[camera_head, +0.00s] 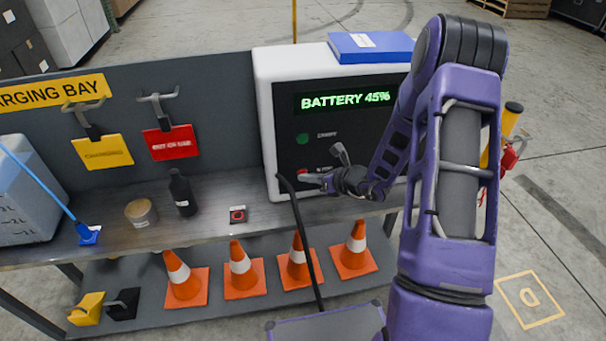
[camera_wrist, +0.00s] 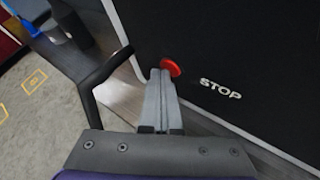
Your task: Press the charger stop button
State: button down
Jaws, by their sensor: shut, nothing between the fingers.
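The charger (camera_head: 262,110) is a white box with a black front panel on the workbench, and its screen reads BATTERY 45%. A green button (camera_head: 302,138) sits on the panel. Below it the red stop button (camera_head: 303,174) is partly hidden by my gripper in the head view. In the wrist view the red button (camera_wrist: 171,67) shows just beyond my fingertips, left of the STOP label. My gripper (camera_wrist: 160,72) is shut and empty, its tips at or very close to the button. I cannot tell whether they touch.
A black cable (camera_head: 300,230) hangs in front of the charger and passes beside my fingers. A small red-buttoned box (camera_head: 238,215), a dark bottle (camera_head: 181,193) and a tin (camera_head: 140,213) stand on the bench (camera_head: 215,228). Orange cones (camera_head: 241,265) line the lower shelf. A blue binder (camera_head: 370,47) lies atop the charger.

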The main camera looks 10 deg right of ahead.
jog(key=shift+s, duration=0.75)
jog(key=shift+s, duration=2.55)
